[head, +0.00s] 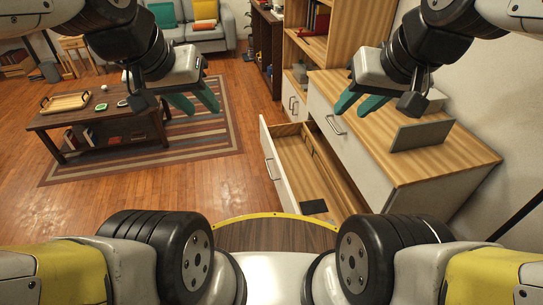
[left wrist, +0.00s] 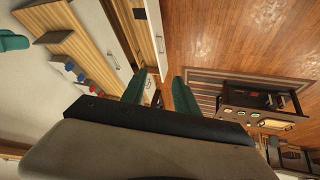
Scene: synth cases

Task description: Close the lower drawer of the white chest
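The white chest (head: 368,166) with a wooden top stands at the right in the head view. Its lower drawer (head: 279,168) is pulled out and has a white front with a metal handle and a wooden inside. A small dark flat item (head: 314,207) lies in the drawer's near end. My left gripper (head: 192,103) is open and empty, in the air to the left of the drawer. My right gripper (head: 358,104) is in the air over the chest, with its green fingers apart and nothing between them. The left wrist view shows the left fingers (left wrist: 156,90) spread.
A grey panel (head: 421,134) stands on the chest top. A wooden shelf unit (head: 305,45) stands behind the chest. A low coffee table (head: 95,120) with a tray is on a striped rug at the left. The wooden floor left of the drawer is clear.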

